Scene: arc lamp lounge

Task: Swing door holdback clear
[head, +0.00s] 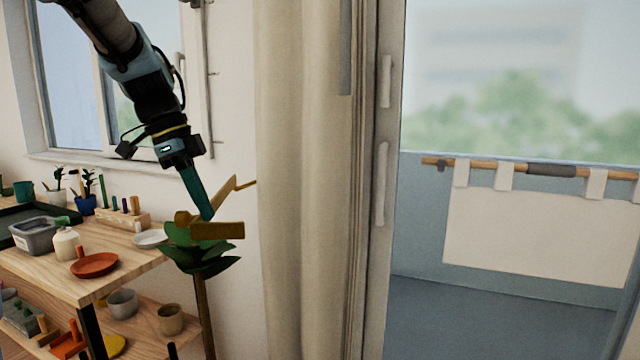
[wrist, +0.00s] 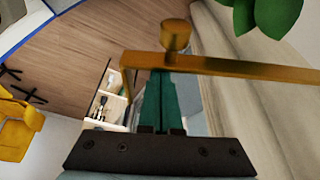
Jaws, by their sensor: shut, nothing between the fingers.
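The holdback (head: 217,230) is a brass-coloured bar with a round knob and a bent end, beside the left edge of the beige curtain (head: 300,190). In the wrist view its bar (wrist: 235,68) crosses the picture, with the knob (wrist: 175,36) above it. My gripper (head: 207,214) is shut and empty, its teal fingers pointing down at the holdback. In the wrist view the fingers (wrist: 161,78) reach the bar, and the bar hides their tips. I cannot tell whether they touch it. The curtain hangs straight beside the glass door.
A leafy plant (head: 200,250) stands right below the holdback. A wooden bench (head: 130,268) with dishes, pots and a terracotta saucer (head: 95,265) is at the left. The door frame (head: 385,240) stands to the right, with a balcony beyond.

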